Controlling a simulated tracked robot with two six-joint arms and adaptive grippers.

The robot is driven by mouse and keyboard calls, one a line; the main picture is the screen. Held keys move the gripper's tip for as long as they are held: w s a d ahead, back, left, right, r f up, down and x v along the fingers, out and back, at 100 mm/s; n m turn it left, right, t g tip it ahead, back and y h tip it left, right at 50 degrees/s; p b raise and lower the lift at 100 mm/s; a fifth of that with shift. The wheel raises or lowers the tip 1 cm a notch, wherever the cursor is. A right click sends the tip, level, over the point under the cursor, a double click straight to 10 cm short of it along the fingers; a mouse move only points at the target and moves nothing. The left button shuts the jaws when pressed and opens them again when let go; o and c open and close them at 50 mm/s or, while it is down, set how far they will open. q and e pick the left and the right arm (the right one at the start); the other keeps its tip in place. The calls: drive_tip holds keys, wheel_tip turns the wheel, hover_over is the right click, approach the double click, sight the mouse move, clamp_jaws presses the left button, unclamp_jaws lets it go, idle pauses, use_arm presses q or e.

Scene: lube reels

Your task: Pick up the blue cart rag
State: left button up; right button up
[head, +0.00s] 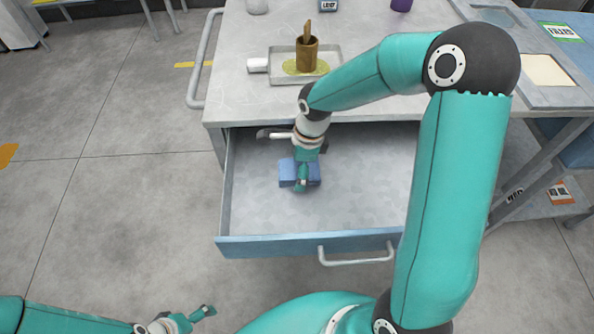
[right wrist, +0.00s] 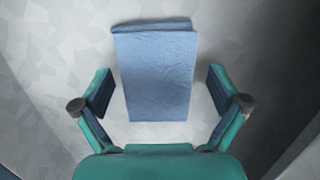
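The blue cart rag (head: 287,172) lies folded on the floor of the open drawer (head: 370,195), near its left side. In the right wrist view the rag (right wrist: 155,75) is a flat folded rectangle with a fold along its far edge. My right gripper (head: 302,183) is over the rag and hides part of it in the head view. In the right wrist view its fingers (right wrist: 158,92) are open, one on each side of the rag, with a gap on both sides. My left gripper (head: 203,318) is low at the bottom left, away from the drawer; its finger opening is unclear.
The drawer's blue front (head: 300,245) has a grey handle (head: 355,258). A grey tool (head: 272,134) lies at the drawer's back left.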

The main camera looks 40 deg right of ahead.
drive_tip(key=c, duration=1.1)
drive_tip(key=shift+r, duration=0.1)
